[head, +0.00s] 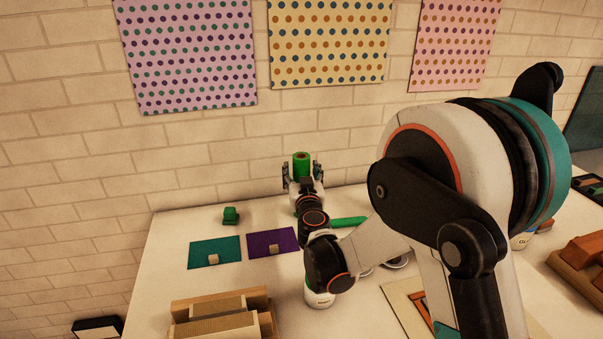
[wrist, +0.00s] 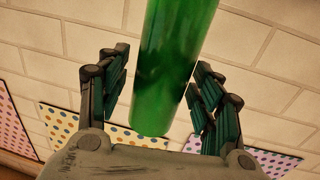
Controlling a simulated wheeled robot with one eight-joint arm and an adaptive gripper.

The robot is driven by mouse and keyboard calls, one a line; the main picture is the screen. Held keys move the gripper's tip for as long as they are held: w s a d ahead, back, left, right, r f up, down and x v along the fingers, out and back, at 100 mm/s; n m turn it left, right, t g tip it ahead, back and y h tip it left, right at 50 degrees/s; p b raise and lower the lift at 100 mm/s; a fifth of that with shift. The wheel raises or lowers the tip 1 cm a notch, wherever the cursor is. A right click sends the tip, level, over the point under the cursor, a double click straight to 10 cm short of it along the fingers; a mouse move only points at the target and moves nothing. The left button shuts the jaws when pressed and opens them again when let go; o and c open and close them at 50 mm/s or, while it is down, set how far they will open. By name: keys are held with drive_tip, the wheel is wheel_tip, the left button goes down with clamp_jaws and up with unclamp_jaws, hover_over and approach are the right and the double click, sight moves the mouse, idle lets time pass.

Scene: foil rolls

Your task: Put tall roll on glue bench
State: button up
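A green roll (head: 302,163) with a brown core end stands upright near the wall at the back of the table. My gripper (head: 302,176) is at it, one finger on each side. In the wrist view the roll (wrist: 172,70) runs between the fingers of my gripper (wrist: 162,75). A gap shows between the roll and the left finger; the right finger looks very close to it. The roll's lower end is hidden behind my gripper in the head view. A long green piece (head: 348,222) lies flat, partly behind my arm. I cannot tell which surface is the glue bench.
A teal mat (head: 200,254) and a purple mat (head: 262,238) each carry a small pale block. A small green object (head: 230,215) sits behind them. A wooden rack (head: 222,302) stands at the front left. Brown blocks (head: 585,250) lie at the right. The brick wall is close behind.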

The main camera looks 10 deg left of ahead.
drive_tip(key=shift+r, duration=0.15)
drive_tip(key=p+v, duration=0.2)
drive_tip(key=v, duration=0.5)
drive_tip(key=shift+s, duration=0.25)
